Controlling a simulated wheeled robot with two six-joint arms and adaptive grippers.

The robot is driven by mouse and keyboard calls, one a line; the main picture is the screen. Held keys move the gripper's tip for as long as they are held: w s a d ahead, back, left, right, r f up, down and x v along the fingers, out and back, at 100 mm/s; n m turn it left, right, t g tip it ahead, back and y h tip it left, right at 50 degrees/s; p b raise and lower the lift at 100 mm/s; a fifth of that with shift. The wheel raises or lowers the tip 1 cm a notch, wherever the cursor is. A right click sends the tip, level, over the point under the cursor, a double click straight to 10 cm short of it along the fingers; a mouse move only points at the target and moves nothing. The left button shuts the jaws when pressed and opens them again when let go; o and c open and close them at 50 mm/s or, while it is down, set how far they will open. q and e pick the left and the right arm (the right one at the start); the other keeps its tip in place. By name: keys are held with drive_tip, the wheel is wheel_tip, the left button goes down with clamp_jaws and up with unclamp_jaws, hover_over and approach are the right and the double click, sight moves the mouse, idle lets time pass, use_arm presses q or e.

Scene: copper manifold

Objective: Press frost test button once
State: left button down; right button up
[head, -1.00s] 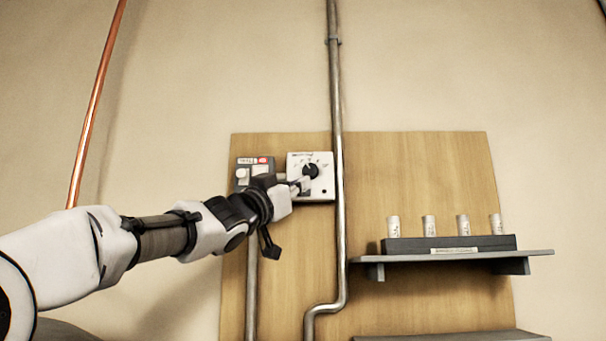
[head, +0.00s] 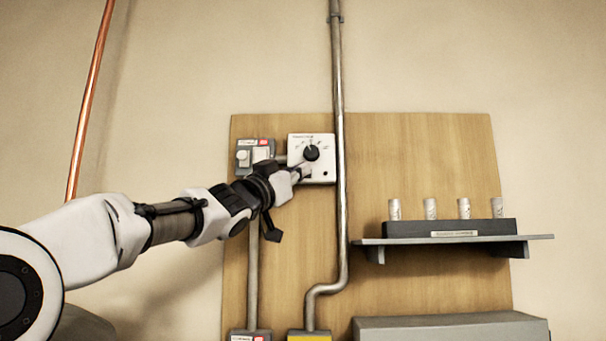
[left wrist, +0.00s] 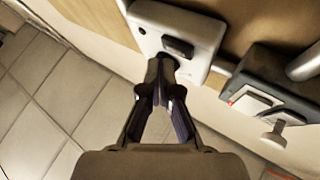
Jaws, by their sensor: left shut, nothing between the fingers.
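A white control box (head: 325,145) with a round black dial (head: 311,152) is mounted on the wooden board. A small dark spot (head: 325,173) shows at its lower right; I cannot tell if it is the frost test button. My left gripper (head: 305,170) is shut and empty, with its tips in front of the lower part of the box, just below the dial. In the left wrist view the closed fingertips (left wrist: 160,65) overlap the white box (left wrist: 205,38), near its dark dial (left wrist: 178,47). They hide part of its face, and I cannot tell if they touch it.
A grey switch box (head: 243,145) with a red label sits left of the white box. A metal pipe (head: 341,220) runs down close at its right. A shelf (head: 450,240) holds a rack of several white cylinders. A yellow box (head: 309,336) and grey cabinet (head: 450,328) stand below.

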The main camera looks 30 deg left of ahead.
idle(0.7)
use_arm(q)
drive_tip(key=shift+w+a+r+p, duration=0.1)
drive_tip(key=shift+w+p, duration=0.25)
drive_tip(key=shift+p, duration=0.1)
drive_tip(key=shift+w+a+p, duration=0.2)
drive_tip(key=shift+w+p, duration=0.15)
drive_tip(key=shift+p, duration=0.05)
idle(0.4)
idle(0.3)
drive_tip(key=shift+s+d+b, duration=0.35)
drive_tip(key=shift+s+b, duration=0.1)
drive_tip(key=shift+s, duration=0.25)
